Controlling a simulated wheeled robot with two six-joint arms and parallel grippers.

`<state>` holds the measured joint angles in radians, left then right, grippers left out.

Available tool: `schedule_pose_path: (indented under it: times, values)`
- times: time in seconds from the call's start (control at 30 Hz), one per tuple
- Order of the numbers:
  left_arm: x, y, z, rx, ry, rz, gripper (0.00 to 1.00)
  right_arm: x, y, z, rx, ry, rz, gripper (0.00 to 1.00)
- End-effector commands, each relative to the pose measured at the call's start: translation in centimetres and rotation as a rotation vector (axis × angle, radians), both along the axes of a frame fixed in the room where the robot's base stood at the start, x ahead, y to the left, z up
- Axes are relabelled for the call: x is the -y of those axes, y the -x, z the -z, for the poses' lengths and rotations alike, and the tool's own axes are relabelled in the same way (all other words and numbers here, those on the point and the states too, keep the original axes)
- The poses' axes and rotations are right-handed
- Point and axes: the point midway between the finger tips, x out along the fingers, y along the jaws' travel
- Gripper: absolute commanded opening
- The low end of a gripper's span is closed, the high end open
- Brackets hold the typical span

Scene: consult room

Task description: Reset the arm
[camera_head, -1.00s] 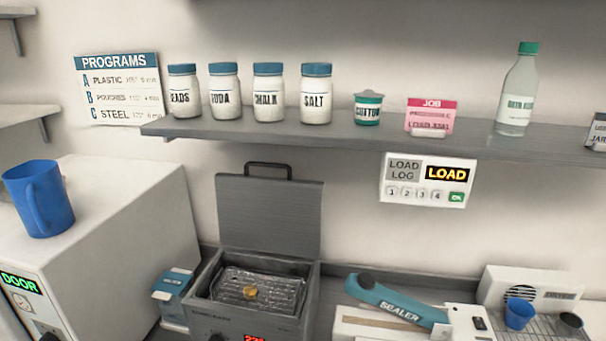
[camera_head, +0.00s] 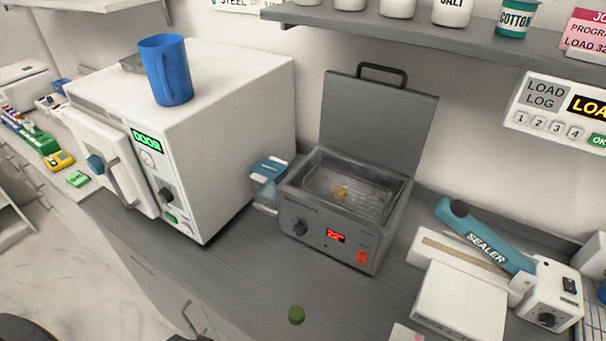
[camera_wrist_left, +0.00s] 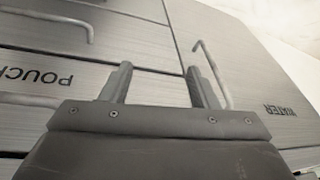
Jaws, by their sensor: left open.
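My left gripper (camera_wrist_left: 160,84) shows in the left wrist view. Its two fingers stand apart with nothing between them. It faces grey cabinet fronts (camera_wrist_left: 125,42) with bar handles; one front reads "POUCH" and another "WATER". I cannot tell whether the fingers touch the fronts. In the head view neither gripper can be made out; only dark shapes, which I cannot identify for sure, show at the lower left edge.
A white autoclave (camera_head: 215,95) with a blue mug (camera_head: 166,70) on top stands on the grey counter (camera_head: 235,270). Beside it are an open-lidded bath (camera_head: 330,225) and a sealer (camera_head: 480,240). A shelf (camera_head: 430,45) runs above.

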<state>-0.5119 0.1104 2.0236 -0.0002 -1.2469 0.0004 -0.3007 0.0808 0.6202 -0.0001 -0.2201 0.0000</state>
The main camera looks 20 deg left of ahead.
Motion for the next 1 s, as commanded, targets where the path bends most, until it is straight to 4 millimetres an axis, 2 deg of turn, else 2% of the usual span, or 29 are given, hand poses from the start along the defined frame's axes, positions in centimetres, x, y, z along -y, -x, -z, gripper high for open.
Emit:
schedule_pose_path:
  times: [0.03,0.1,0.27,0.5,0.8,1.0]
  values:
    - [-0.1,0.1,2.1,-0.013,0.003,-0.001,0.55,0.0,0.0,0.3,0.000,0.000,0.000,0.36]
    - [-0.2,0.3,4.5,-0.022,0.006,-0.001,0.55,0.0,0.0,0.5,0.000,0.000,0.000,0.36]
    - [-0.4,1.2,9.9,-0.041,0.013,-0.001,0.55,0.0,0.0,1.0,0.000,0.000,0.000,0.36]
    - [-0.4,3.9,17.4,-0.076,0.023,-0.003,0.55,0.0,0.0,1.7,0.000,0.000,0.000,0.36]
    - [0.0,9.0,25.2,-0.117,0.037,-0.002,0.55,0.0,0.0,2.5,0.000,-0.001,0.000,0.36]
    - [0.5,13.1,29.1,-0.144,0.044,-0.001,0.55,-0.1,0.0,3.1,0.001,-0.001,0.000,0.36]
